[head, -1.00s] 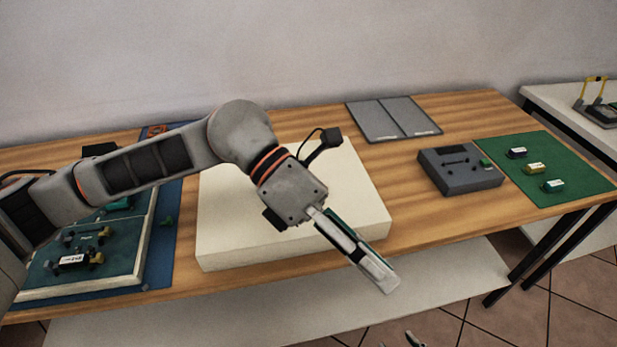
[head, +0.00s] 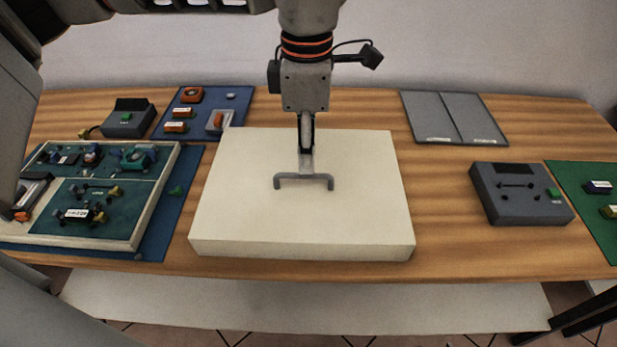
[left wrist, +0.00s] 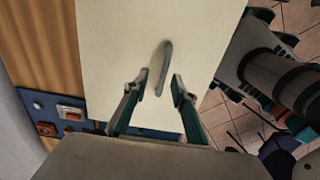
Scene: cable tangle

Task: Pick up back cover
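The back cover (head: 300,222) is a thick cream slab lying flat on the wooden table. A grey bar handle (head: 321,177) stands on its top. My left gripper (head: 306,166) points down at the middle of the handle. In the left wrist view the cover (left wrist: 120,35) fills the middle and the handle (left wrist: 165,62) runs lengthwise. The two fingers of my left gripper (left wrist: 160,80) are apart there, with the near part of the handle showing between them. I cannot tell whether they touch it. My right gripper is not in view.
A white-rimmed tray (head: 150,222) with green boards sits left on a blue mat (head: 170,240). A dark grey box (head: 520,205) and a green mat (head: 595,235) lie right. A grey folded panel (head: 455,118) lies at the back. Bare wood separates the cover from the box.

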